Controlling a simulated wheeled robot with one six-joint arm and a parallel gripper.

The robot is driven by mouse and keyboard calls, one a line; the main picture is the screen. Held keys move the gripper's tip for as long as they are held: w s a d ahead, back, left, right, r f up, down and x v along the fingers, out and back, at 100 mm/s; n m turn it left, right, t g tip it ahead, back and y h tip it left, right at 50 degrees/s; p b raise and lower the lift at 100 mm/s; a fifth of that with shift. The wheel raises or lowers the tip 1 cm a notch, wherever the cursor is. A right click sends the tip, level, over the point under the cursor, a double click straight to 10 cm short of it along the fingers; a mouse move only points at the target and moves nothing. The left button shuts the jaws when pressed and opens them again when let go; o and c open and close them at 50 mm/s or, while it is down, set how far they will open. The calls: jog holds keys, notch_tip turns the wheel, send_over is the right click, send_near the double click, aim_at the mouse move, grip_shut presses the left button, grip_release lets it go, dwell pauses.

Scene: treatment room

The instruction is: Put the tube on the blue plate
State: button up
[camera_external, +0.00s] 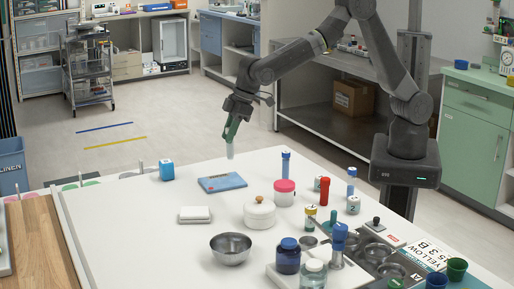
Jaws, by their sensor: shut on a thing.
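My gripper (230,136) points down and is shut on a small pale, translucent tube (230,151). The tube hangs upright below the fingers; its upper part is hidden by them. The blue plate (222,183) is a flat blue rectangle lying on the white table. In the picture the tube is above the plate's back edge, with a gap between them. How far the tube is over the plate in depth I cannot tell.
A blue cube (167,171) stands left of the plate, and a white block (195,215) lies in front. A white lidded pot (259,212), a pink-lidded jar (284,193) and a blue-capped tube (286,163) stand to the right. A metal bowl (231,248) is nearer.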

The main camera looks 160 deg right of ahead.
aim_at(230, 159)
jog(key=shift+f+p, duration=0.3)
jog(key=shift+f, duration=3.05)
jog(key=o, duration=1)
jog(key=shift+c, duration=0.2)
jog(key=shift+r, duration=0.25)
jog(key=b+v, duration=0.1)
jog(key=v, duration=1)
jog(key=shift+a+r, duration=0.15)
jog(key=shift+r, duration=0.15)
jog(key=shift+s, duration=0.1)
